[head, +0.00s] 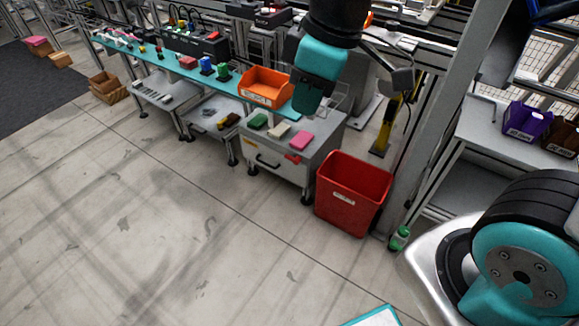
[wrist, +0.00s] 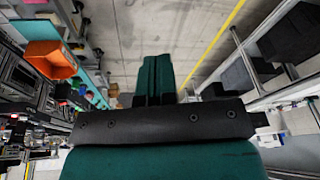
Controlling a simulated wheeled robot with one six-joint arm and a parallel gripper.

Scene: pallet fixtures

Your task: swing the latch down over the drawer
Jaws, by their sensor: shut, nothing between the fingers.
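The drawer (head: 281,168) is in the front of a grey cabinet, with a black handle (head: 267,161) on its face. It looks closed. A small red piece, which looks like the latch (head: 293,158), sits at the top edge of the drawer front, right of the handle. It is too small to tell its exact angle. My gripper (wrist: 157,62) is shut and empty in the wrist view, its dark green fingers together. In the head view my arm hangs above and behind the cabinet, clear of the latch. The fingertips are not clear there. Neither drawer nor latch can be made out in the wrist view.
Green, cream and pink blocks (head: 302,141) lie on the cabinet top. An orange bin (head: 265,88) stands on the teal shelf behind; it also shows in the wrist view (wrist: 50,60). A red bin (head: 352,193) stands right of the cabinet. The floor in front is clear.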

